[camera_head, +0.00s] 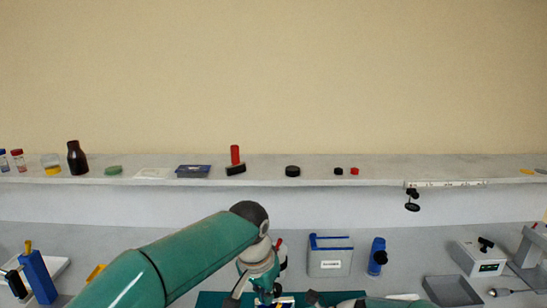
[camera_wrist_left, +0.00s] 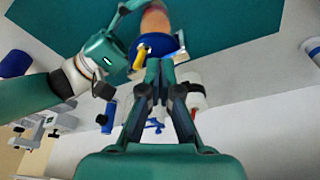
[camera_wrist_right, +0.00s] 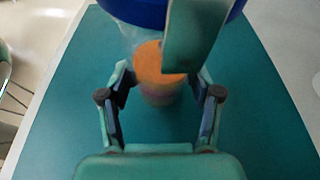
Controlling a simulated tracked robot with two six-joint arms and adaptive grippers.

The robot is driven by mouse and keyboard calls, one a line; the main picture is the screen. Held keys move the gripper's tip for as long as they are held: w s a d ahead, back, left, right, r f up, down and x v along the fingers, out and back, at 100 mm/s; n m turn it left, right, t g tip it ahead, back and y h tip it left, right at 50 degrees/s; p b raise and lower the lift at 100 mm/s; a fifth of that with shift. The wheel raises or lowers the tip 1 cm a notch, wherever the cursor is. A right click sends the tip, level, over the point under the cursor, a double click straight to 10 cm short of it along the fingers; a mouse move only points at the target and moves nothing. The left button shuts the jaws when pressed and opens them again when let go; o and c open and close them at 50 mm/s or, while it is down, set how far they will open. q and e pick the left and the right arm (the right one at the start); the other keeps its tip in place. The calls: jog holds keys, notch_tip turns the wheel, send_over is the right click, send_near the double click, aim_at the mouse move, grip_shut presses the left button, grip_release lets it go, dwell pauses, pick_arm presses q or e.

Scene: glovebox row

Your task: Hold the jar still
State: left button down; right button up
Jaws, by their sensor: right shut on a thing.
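The jar (camera_wrist_right: 160,85) is clear with orange-brown contents and a blue lid (camera_wrist_right: 140,12) in the right wrist view. My right gripper (camera_wrist_right: 164,78) has its fingers on either side of the jar and is shut on it. In the left wrist view the jar (camera_wrist_left: 155,22) shows above my left gripper (camera_wrist_left: 162,64), with the blue lid (camera_wrist_left: 148,43) toward the fingertips. The left fingers are close together by the lid; whether they touch it is unclear. In the head view my left gripper (camera_head: 265,290) is low in the middle, and the jar is mostly hidden.
A teal mat (camera_head: 210,300) lies under the work area. Behind it stand a blue-rimmed container (camera_head: 330,262) and a blue cylinder (camera_head: 377,257). A grey tray (camera_head: 452,291) and a white instrument (camera_head: 480,258) are to the right. Bottles and small items line the back shelf (camera_head: 330,183).

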dwell(0.4)
pick_arm(q)
jog(key=w+v, duration=0.1)
jog(key=v, duration=0.5)
dwell(0.4)
jog(key=shift+s+d+r, duration=0.15)
notch_tip(320, 180, down, 6)
jog(key=s+d, duration=0.1)
jog(key=d, duration=0.1)
jog(key=shift+s, duration=0.2)
dwell(0.5)
jog(key=shift+w, duration=0.65)
dwell(0.9)
jog(key=shift+w+a, duration=0.35)
jog(key=shift+a, duration=0.35)
dwell(0.6)
